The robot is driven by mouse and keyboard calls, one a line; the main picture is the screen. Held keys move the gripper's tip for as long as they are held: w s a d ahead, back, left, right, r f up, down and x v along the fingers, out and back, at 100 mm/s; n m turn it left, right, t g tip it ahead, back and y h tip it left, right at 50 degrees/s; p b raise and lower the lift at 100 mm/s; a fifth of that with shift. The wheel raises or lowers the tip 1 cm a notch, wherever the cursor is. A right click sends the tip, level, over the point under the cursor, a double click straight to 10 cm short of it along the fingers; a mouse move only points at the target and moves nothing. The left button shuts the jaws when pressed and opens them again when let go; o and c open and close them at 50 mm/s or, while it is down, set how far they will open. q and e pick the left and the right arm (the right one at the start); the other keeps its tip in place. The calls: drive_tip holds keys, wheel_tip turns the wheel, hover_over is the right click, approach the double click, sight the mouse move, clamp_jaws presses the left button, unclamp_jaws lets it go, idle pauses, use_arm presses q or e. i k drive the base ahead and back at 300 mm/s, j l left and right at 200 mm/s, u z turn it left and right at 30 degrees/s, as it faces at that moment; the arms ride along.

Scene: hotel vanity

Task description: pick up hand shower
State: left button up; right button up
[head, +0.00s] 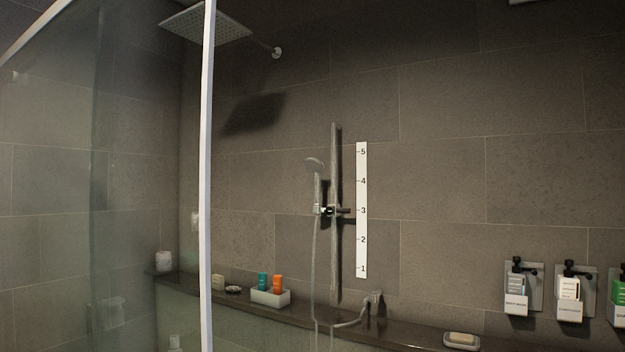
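The hand shower (316,167) is in the head view, near the middle. It has a small round silver head on a slim upright handle. It sits in a holder (326,211) on a vertical slide bar (335,260) fixed to the tiled wall. The holder is level with about the 3 mark on a white numbered scale strip (361,232) just right of the bar. A silver hose (315,280) hangs from the handle, and a hose part bends up to a wall fitting (374,300). Neither of my grippers shows in this view.
A dark ledge (410,335) runs below, bearing a white tray (270,298) with teal and orange bottles and a soap dish (461,341). Dispensers (516,295) hang at right. A glass panel with a white frame post (207,180) stands at left. A square overhead shower (205,24) is above.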

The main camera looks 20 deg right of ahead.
sight(314, 165)
drive_tip(key=j+z, duration=0.1)
drive_tip(key=z, duration=0.3)
drive_tip(key=k+z, duration=0.15)
drive_tip(key=z, duration=0.3)
drive_tip(key=j+z, duration=0.1)
drive_tip(key=z, duration=0.3)
drive_tip(key=k+z, duration=0.15)
drive_tip(key=z, duration=0.3)
drive_tip(key=i, duration=2.5)
drive_tip(key=l+u, duration=0.1)
drive_tip(key=u, duration=1.6)
drive_tip(key=z, duration=0.8)
